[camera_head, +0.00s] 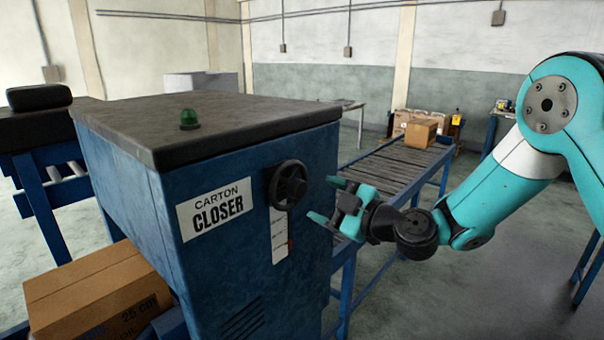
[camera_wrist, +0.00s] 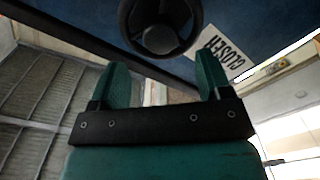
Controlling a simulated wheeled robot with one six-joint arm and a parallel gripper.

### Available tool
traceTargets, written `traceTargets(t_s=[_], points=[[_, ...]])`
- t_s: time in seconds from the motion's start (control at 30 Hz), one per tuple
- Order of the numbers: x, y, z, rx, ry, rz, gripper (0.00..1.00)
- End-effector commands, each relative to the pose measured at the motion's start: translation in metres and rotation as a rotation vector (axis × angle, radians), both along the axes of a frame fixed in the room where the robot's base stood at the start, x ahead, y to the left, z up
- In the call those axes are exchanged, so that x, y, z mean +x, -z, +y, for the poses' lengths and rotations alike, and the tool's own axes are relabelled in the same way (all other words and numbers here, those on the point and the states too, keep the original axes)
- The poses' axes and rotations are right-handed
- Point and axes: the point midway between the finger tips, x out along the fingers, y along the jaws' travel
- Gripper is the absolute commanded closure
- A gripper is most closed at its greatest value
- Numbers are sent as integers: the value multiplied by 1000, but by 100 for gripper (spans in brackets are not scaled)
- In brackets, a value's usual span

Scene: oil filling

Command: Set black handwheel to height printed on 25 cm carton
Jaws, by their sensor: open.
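The black handwheel (camera_head: 288,185) is on the front face of the blue carton closer (camera_head: 180,220), right of the "CARTON CLOSER" label. A narrow white scale (camera_head: 279,236) with a red mark runs below it; its figures are too small to read. In the wrist view the handwheel (camera_wrist: 160,25) lies beyond the open fingertips of my gripper (camera_wrist: 160,75).
A green lamp (camera_head: 189,119) stands on the machine's top. A roller conveyor (camera_head: 390,170) runs back to the right of it, with a brown carton (camera_head: 421,132) at its far end. Open floor lies right of the conveyor.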

Motion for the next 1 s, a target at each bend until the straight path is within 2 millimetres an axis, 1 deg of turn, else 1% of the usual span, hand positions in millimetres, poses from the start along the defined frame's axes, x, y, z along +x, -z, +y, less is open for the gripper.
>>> traceTargets(t_s=[0.03, 0.1, 0.2, 0.3, 0.47, 0.73, 0.77, 0.8, 0.87, 0.9, 0.97, 1.0], points=[[6, -7, 11, -1, -5, 0, 29], [15, -7, 22, -1, -4, 0, 29], [25, -5, 35, 1, -4, 0, 29], [34, -3, 45, -1, -1, -1, 29], [40, -1, 53, 0, -1, -1, 29], [41, 0, 53, 0, 0, 0, 29], [41, 0, 53, 0, 0, 0, 31], [41, 0, 53, 0, 0, 0, 40], [41, 0, 53, 0, 0, 0, 54], [41, 0, 53, 0, 0, 0, 63], [41, 0, 53, 0, 0, 0, 77], [41, 0, 53, 0, 0, 0, 78]])
